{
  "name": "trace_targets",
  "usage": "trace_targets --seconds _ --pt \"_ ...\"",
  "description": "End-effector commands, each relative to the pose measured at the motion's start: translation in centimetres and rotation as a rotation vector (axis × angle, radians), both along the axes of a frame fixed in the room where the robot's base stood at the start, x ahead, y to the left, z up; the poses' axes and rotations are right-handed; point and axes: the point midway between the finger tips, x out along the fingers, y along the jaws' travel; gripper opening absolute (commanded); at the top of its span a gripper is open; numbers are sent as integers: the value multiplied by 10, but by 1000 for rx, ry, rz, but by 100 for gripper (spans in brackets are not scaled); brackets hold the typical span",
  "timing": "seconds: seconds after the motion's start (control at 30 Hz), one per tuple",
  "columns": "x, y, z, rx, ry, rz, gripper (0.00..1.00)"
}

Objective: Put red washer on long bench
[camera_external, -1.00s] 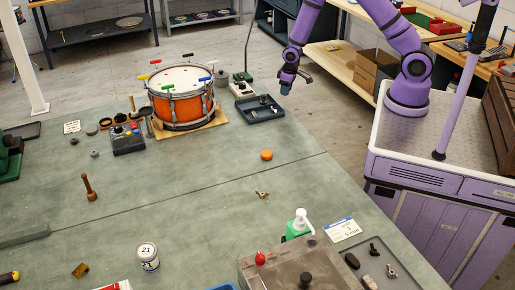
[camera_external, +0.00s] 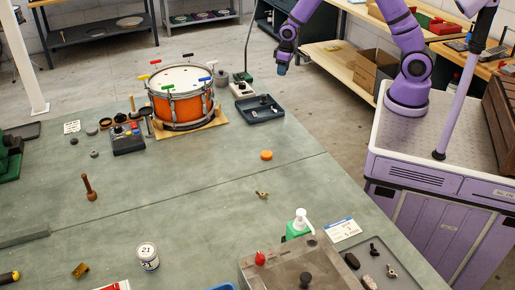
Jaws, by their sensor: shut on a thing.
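My gripper (camera_external: 282,70) hangs from the purple arm at the top centre, in the air beyond the far edge of the big bench. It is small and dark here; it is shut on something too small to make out. I cannot pick out a red washer anywhere in view. A large grey-green bench (camera_external: 190,215) fills the foreground. A pale wooden bench (camera_external: 335,62) with a lower shelf stands behind, right of my gripper. Which of them is the long bench I cannot tell.
An orange drum (camera_external: 182,105) with T-shaped keys stands on the grey-green bench, near a dark tray (camera_external: 259,108). A soap bottle (camera_external: 299,222) and metal box (camera_external: 290,268) stand in front. The bench's middle is mostly clear.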

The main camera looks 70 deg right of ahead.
Motion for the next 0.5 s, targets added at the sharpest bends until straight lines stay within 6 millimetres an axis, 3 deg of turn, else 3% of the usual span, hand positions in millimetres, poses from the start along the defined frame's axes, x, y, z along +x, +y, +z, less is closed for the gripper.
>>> trace_targets --seconds 0.27,0.37,0.5 --pt "35 59 -1 0 -1 93 12" --pt "49 90 -1 0 -1 138 12" --pt "69 150 -2 0 -1 219 12"
